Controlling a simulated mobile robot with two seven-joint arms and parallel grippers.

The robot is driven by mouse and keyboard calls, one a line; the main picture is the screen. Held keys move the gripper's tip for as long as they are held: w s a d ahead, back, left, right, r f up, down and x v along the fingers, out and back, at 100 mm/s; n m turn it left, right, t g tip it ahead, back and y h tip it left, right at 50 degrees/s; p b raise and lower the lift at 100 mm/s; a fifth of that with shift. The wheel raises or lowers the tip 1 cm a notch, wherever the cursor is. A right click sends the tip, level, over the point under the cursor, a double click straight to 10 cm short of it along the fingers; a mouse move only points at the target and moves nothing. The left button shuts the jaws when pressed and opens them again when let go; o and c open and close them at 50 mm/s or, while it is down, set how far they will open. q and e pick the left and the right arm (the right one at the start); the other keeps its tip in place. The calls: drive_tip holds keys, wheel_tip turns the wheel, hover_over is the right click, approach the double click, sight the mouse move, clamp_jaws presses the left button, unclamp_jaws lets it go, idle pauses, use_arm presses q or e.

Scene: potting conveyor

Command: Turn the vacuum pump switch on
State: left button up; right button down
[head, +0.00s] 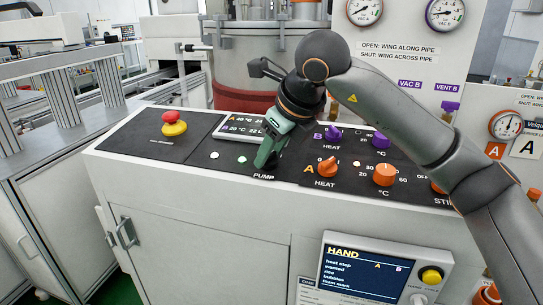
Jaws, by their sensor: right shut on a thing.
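My right gripper (265,161) comes down onto the black control panel just above the PUMP label (263,176). Its green-grey fingers are shut on the pump switch, which they hide. I cannot see which way the switch points. My left gripper is not in view.
A red and yellow emergency button (174,123) stands at the panel's left. Orange knobs (327,167) and (385,173), and purple knobs (333,133) and (381,140), stand close to the right of my gripper. A HAND display (358,272) is on the front below.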

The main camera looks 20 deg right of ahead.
drive_tip(key=shift+m, duration=0.3)
drive_tip(key=shift+r, duration=0.1)
drive_tip(key=shift+c, duration=2.1)
unclamp_jaws()
drive_tip(key=v, duration=1.2)
drive_tip(key=shift+s+a, duration=0.2)
drive_tip(key=shift+r, duration=0.15)
